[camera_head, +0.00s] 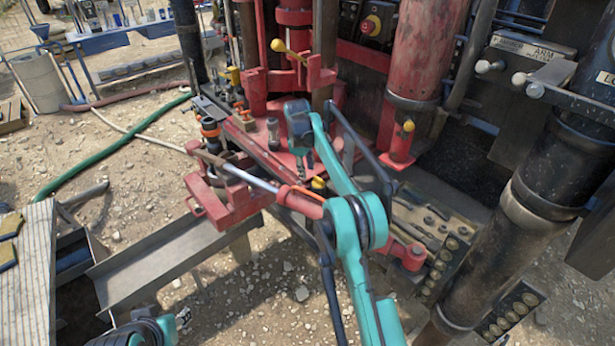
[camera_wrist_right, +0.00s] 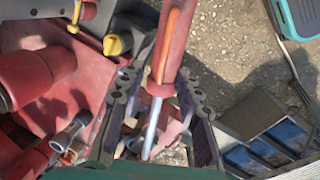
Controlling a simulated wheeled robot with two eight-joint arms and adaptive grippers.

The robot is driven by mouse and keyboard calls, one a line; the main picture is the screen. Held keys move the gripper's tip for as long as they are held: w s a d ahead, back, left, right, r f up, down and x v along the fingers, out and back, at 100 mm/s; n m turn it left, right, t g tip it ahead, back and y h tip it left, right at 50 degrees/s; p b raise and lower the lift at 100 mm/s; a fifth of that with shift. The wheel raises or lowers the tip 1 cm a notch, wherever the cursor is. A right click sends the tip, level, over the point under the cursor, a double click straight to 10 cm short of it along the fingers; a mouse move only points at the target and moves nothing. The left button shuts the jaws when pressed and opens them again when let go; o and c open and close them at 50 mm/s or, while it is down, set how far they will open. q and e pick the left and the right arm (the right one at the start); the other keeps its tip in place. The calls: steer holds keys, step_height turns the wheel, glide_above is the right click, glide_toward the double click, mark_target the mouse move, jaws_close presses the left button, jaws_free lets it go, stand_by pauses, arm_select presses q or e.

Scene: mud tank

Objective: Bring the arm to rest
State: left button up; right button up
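My right arm, teal, reaches up from the bottom of the head view and bends over the red machine. Its gripper (camera_head: 308,168) points down close to the red frame, small and partly lost against it. In the right wrist view the two dark fingers (camera_wrist_right: 160,120) stand well apart. A red cylinder with a shiny rod (camera_wrist_right: 162,75) shows between and beyond them; I see no finger closed on it. My left gripper (camera_head: 182,318) is at the bottom left of the head view, mostly cut off by the edge, so its opening is unclear.
The red cylinder and rod (camera_head: 268,184) cross beneath my right arm. A yellow-knobbed lever (camera_head: 290,52) stands behind the right gripper. A metal chute (camera_head: 165,262) lies left, a large black pipe (camera_head: 545,185) right. Open gravel (camera_head: 110,170) lies left, with a green hose.

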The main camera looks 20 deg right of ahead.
steer(key=shift+r, duration=0.15)
stand_by(0.3)
steer(key=s+a+r+m+t+b, duration=0.2)
steer(key=s+a+r+m, duration=0.1)
steer(key=s+r, duration=1)
steer(key=s+a+f+m+t+y+b, duration=0.1)
steer(key=s+f+m, duration=0.1)
steer(key=s, duration=0.8)
steer(key=s+a+f+m+t, duration=0.1)
steer(key=s+f, duration=0.1)
steer(key=s, duration=0.8)
steer(key=s+a+f+m+t+b, duration=0.1)
steer(key=s+f+m, duration=0.1)
steer(key=s+f, duration=0.6)
steer(key=s, duration=0.2)
steer(key=shift+s+a+f+t+y, duration=0.2)
steer(key=shift+s+f+t+y, duration=0.1)
steer(key=shift+s+t, duration=0.1)
